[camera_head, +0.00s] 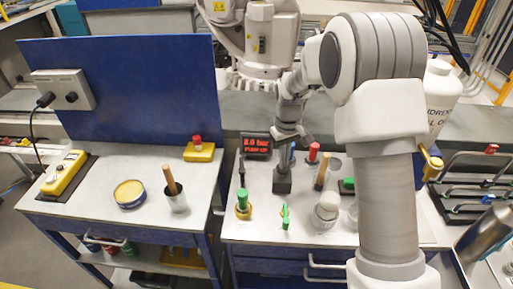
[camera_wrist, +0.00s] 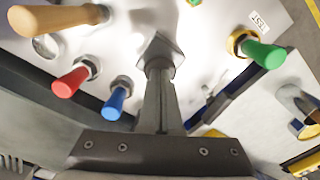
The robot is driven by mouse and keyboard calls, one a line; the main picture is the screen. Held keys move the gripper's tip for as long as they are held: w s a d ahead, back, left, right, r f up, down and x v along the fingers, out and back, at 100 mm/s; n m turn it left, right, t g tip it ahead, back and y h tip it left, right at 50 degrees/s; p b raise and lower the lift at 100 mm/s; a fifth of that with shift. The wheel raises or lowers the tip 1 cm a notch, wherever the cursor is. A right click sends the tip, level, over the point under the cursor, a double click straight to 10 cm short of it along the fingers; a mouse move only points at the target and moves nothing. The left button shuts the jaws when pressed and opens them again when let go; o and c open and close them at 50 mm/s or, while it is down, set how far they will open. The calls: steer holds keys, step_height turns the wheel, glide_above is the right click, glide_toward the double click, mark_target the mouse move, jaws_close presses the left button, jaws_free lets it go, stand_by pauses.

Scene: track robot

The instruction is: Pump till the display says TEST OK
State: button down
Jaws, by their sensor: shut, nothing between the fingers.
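The display (camera_head: 257,146) shows red text, a bar reading that looks like 0.0 or 8.0 above "PUMP UP". A green handle (camera_wrist: 265,53) in a brass collar, by a TEST label (camera_wrist: 259,22), stands apart from the gripper. I cannot tell which part is the pump.
Near the fingers are a blue handle (camera_wrist: 115,103), a red handle (camera_wrist: 70,82) and a wooden handle (camera_wrist: 58,18). Another green handle (camera_head: 285,214) stands at the bench front.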

steer(key=shift+f, duration=0.6)
steer(key=shift+r+p, duration=0.9)
steer(key=shift+r, duration=0.85)
steer(key=shift+f, duration=0.15)
stand_by(0.3)
steer(key=shift+r, duration=0.2)
steer(key=shift+r+p, duration=2.05)
steer(key=shift+r, duration=0.9)
